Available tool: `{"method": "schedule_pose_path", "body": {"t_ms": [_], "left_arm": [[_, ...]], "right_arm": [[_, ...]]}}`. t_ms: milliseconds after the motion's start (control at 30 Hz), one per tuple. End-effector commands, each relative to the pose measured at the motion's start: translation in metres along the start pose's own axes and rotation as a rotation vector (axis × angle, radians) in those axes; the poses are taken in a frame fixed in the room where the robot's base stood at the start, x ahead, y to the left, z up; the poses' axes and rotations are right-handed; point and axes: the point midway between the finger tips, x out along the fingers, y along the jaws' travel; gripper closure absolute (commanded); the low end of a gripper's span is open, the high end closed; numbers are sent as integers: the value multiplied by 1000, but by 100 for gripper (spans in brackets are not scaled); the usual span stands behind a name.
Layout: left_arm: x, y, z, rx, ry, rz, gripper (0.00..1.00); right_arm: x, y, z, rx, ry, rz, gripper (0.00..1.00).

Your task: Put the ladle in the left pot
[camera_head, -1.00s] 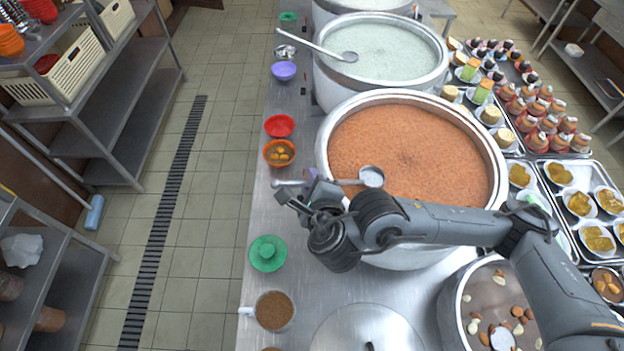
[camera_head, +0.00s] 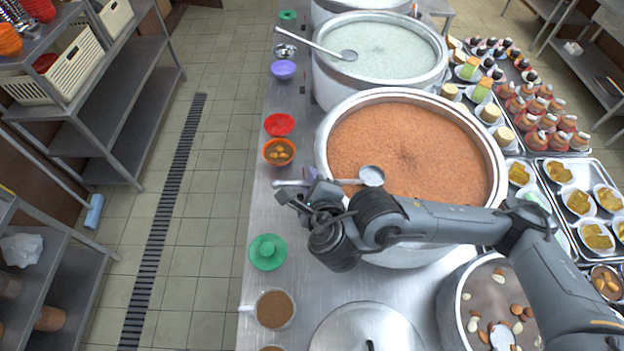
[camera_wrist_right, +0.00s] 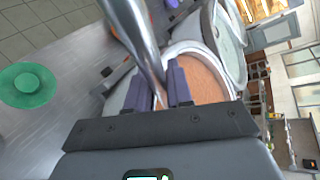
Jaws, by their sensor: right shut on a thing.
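A metal ladle (camera_head: 371,176) lies across the left rim of the large pot of orange congee (camera_head: 420,145) in the head view. Its bowl is over the congee and its handle sticks out to the left, over the counter. My right gripper (camera_head: 311,178) is shut on the ladle handle, just outside that rim. In the right wrist view the handle (camera_wrist_right: 137,38) runs between the purple fingers of my right gripper (camera_wrist_right: 160,92). I cannot tell whether the bowl touches the congee. A pot of pale congee (camera_head: 385,48) stands behind, with another ladle (camera_head: 318,47) across its rim. My left gripper is out of view.
A brown pot with almonds (camera_head: 483,296) and a metal lid (camera_head: 355,333) are in front. Red (camera_head: 279,125), orange (camera_head: 268,155) and purple (camera_head: 283,70) bowls, a green lid (camera_head: 267,252) and a mug (camera_head: 273,310) line the counter's left edge. Dessert trays (camera_head: 553,165) fill the right.

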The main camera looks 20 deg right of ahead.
Motion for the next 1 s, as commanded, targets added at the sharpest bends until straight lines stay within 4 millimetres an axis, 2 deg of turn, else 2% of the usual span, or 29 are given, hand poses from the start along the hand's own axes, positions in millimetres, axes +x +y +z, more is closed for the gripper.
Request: {"method": "schedule_pose_path", "body": {"t_ms": [267,300,467,800,1000], "left_arm": [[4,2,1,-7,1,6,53],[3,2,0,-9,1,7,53],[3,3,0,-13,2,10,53],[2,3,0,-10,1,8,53],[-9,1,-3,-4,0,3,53]], "right_arm": [[2,4,-2,0,0,-1,100],[2,3,-2,0,0,-1,75],[2,3,-2,0,0,0,50],[0,3,-2,1,0,1,50],[-20,2,0,1,-1,4,50]]}}
